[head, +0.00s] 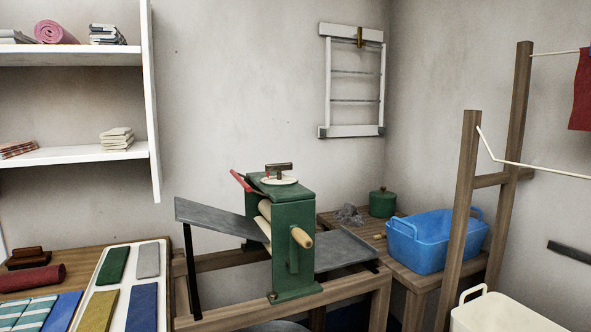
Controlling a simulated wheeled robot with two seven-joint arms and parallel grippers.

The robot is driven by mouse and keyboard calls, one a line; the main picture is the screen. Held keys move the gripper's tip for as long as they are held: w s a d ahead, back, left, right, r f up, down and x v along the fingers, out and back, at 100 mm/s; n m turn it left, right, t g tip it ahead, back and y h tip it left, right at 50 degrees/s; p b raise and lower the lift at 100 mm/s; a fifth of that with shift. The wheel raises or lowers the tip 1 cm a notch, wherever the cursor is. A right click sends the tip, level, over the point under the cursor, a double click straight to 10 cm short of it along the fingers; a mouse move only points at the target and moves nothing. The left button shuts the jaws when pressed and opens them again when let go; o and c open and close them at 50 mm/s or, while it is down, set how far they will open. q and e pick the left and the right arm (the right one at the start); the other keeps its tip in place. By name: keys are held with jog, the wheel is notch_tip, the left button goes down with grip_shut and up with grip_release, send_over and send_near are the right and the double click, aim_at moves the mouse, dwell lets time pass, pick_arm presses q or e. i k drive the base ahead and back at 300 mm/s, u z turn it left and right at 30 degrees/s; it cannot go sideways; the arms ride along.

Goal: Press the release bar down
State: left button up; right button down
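A green mangle (293,245) stands on a wooden bench, with pale rollers (264,222) between its green side plates. A red bar (241,181) sticks out at its upper left and slopes up to the left; it looks like the release bar. A round pale plate with a brown T-handle (279,168) sits on top. A crank with a wooden grip (302,237) is on the near side. A grey sloping board (215,217) extends left and another grey board (345,250) extends right. Neither of my grippers shows in the head view.
A wooden table at left holds a white tray (104,275) of folded cloths and a dark red roll (32,278). A blue tub (437,240) stands on a side table at right, behind a wooden post (460,215). A cream basket (510,313) is at lower right.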

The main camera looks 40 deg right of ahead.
aim_at(238, 176)
jog(key=z, duration=0.4)
jog(key=i, duration=0.3)
jog(key=z, duration=0.35)
